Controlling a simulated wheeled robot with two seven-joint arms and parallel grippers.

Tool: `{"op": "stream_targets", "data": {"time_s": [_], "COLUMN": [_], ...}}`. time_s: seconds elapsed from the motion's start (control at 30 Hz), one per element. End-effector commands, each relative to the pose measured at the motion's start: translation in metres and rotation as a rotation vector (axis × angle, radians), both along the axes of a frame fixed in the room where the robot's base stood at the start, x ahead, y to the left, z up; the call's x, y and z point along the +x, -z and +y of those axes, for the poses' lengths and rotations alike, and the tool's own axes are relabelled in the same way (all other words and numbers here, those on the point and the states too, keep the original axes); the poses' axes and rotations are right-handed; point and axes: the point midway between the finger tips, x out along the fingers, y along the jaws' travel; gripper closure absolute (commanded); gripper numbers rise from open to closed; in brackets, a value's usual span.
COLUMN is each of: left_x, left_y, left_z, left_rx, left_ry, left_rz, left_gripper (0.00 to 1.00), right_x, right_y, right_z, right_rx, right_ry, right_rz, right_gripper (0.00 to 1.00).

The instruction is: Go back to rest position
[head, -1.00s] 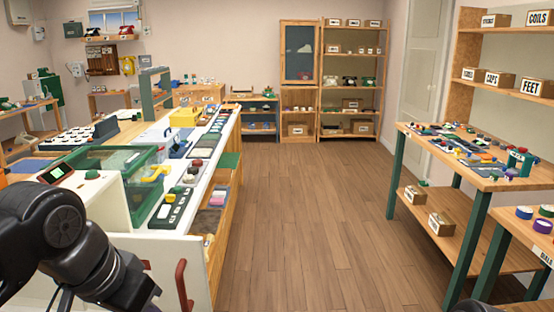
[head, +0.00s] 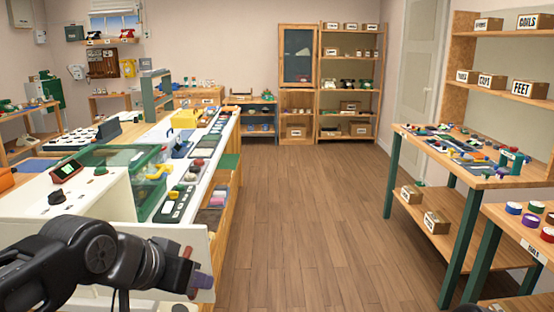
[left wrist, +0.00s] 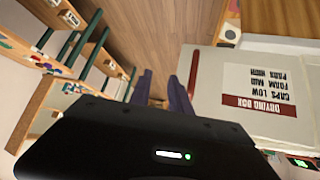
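My left gripper (head: 202,281) has purple fingers. In the head view it is at the lower left, at the end of the black arm, beside the front of the white drying box (head: 95,196). In the left wrist view the fingers (left wrist: 164,90) are apart with floor visible between them, and nothing is held. The drying box's lettered white panel (left wrist: 255,95) and its dark red handle (left wrist: 194,73) are right of the fingers there, and the handle is outside the gap. My right gripper is not in view.
A wooden table (head: 460,165) with small parts stands right. Shelves (head: 349,85) stand at the back. The wooden floor (head: 310,210) between is clear.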

Motion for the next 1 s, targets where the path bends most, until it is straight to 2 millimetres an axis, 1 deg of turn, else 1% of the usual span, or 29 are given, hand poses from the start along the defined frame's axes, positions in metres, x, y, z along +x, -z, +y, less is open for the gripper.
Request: {"op": "stream_targets", "data": {"time_s": [0.03,0.07,0.17,0.2,0.27,0.3,0.37,0.4,0.47,0.5,0.57,0.6,0.67,0.7,0.8,0.83,0.9,1.0], "left_x": [0.012,0.019,0.045,0.054,0.063,0.066,0.062,0.054,0.035,0.018,-0.013,-0.036,-0.071,-0.094,-0.143,-0.155,-0.175,-0.188], "left_y": [0.012,0.02,0.058,0.08,0.12,0.15,0.197,0.229,0.274,0.303,0.341,0.363,0.39,0.404,0.427,0.431,0.439,0.444], "left_z": [-0.008,-0.013,-0.031,-0.038,-0.048,-0.053,-0.058,-0.06,-0.062,-0.062,-0.062,-0.062,-0.063,-0.064,-0.067,-0.069,-0.07,-0.071], "left_rx": [-0.019,-0.034,-0.088,-0.112,-0.147,-0.17,-0.197,-0.212,-0.225,-0.23,-0.232,-0.23,-0.225,-0.219,-0.209,-0.207,-0.204,-0.205], "left_ry": [0.001,0.001,-0.012,-0.022,-0.043,-0.063,-0.098,-0.125,-0.163,-0.188,-0.222,-0.242,-0.263,-0.271,-0.277,-0.279,-0.283,-0.289], "left_rz": [-0.002,-0.006,-0.003,0.008,0.035,0.06,0.108,0.145,0.209,0.256,0.332,0.388,0.471,0.527,0.65,0.679,0.729,0.766], "left_gripper": [0.77,0.77,0.77,0.77,0.77,0.77,0.77,0.77,0.77,0.77,0.77,0.77,0.77,0.77,0.77,0.77,0.77,0.77], "right_x": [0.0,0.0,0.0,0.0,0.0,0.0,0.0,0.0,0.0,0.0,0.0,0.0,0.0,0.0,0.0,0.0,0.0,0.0], "right_y": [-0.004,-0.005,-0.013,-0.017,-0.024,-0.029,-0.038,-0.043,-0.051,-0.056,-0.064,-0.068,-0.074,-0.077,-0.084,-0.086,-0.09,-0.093], "right_z": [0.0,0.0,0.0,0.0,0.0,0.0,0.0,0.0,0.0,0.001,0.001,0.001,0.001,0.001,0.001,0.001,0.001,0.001], "right_rx": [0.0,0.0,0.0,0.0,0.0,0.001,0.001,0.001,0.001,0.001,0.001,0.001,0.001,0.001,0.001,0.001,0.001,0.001], "right_ry": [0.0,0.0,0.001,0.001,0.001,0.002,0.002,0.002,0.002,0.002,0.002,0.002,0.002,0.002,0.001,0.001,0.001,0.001], "right_rz": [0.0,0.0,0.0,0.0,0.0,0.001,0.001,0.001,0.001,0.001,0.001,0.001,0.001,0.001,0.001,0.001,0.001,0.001], "right_gripper": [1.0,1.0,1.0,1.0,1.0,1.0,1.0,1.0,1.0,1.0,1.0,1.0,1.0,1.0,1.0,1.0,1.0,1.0]}}
